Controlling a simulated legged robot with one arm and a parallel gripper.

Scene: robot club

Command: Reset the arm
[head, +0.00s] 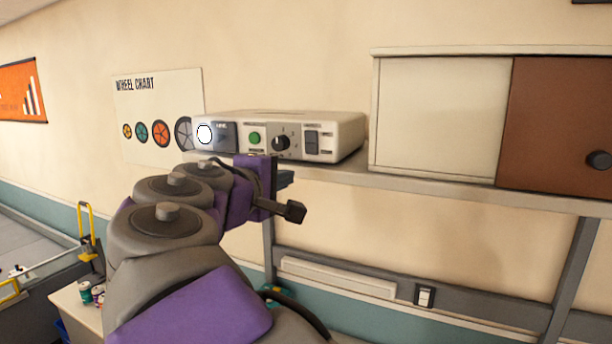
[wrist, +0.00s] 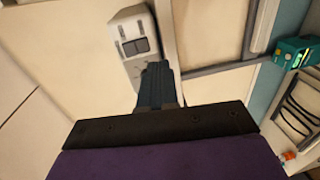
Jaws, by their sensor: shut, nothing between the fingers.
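My arm is raised and folded in the middle of the head view. My gripper (wrist: 156,68) shows in the wrist view with its dark fingers together and nothing between them. In the head view its dark tip (head: 286,178) shows just past the purple wrist, below the front of a white control box (head: 340,126). The box has a green button, a black knob and a dark rocker switch on its front. Part of the box also shows beyond the fingertips in the wrist view (wrist: 130,28). I cannot tell the gap between fingertips and box.
The box stands on a grey wall shelf (head: 420,182), beside a cabinet with a brown sliding door (head: 560,125). A wheel chart (head: 150,95) hangs behind. A small light switch (head: 424,296) sits on the lower rail. A low table with cans (head: 86,294) is at lower left.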

